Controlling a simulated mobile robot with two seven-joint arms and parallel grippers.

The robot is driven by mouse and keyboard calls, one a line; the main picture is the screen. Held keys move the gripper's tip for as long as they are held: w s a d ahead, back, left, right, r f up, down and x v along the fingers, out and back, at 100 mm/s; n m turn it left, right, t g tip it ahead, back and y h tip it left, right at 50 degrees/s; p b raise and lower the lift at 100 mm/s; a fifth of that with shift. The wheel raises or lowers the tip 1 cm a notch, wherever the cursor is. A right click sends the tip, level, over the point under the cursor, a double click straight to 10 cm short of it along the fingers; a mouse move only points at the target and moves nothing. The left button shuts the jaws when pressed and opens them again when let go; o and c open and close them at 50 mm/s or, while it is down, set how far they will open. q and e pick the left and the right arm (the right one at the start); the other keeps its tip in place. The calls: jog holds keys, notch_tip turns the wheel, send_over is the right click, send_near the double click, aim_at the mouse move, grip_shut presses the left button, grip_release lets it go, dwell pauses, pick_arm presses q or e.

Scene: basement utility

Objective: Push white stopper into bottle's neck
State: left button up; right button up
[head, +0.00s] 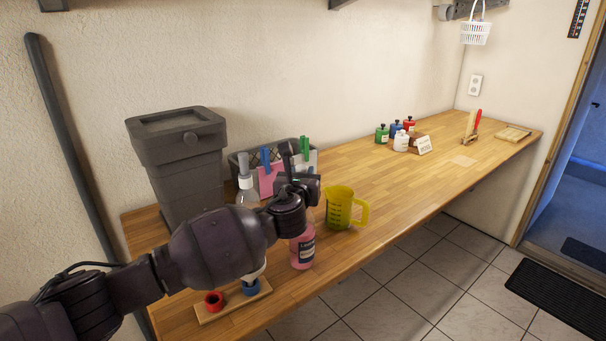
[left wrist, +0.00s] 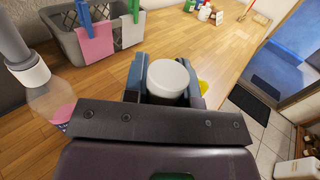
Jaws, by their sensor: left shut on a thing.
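A white round stopper (left wrist: 168,78) sits between the fingers of my left gripper (left wrist: 165,85) in the left wrist view. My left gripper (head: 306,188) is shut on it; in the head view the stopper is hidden. A bottle with pink contents and a dark label (head: 302,251) stands on the bench just below the gripper in the head view. Its neck is largely hidden, so I cannot tell whether the stopper touches it. My right gripper is not in view.
A clear bottle with white collar (head: 246,184) stands left of the gripper, near a grey basket (head: 238,164) with clipped cloths. A yellow jug (head: 340,207) stands close on the right. A wooden holder with red and blue rings (head: 235,301) lies in front. The bench's right middle is clear.

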pick_arm(q)
jog(key=shift+f, duration=0.45)
jog(key=o, duration=1)
jog(key=shift+s, duration=0.15)
jog(key=b+v, duration=0.1)
jog(key=v, duration=0.9)
jog(key=shift+s, duration=0.3)
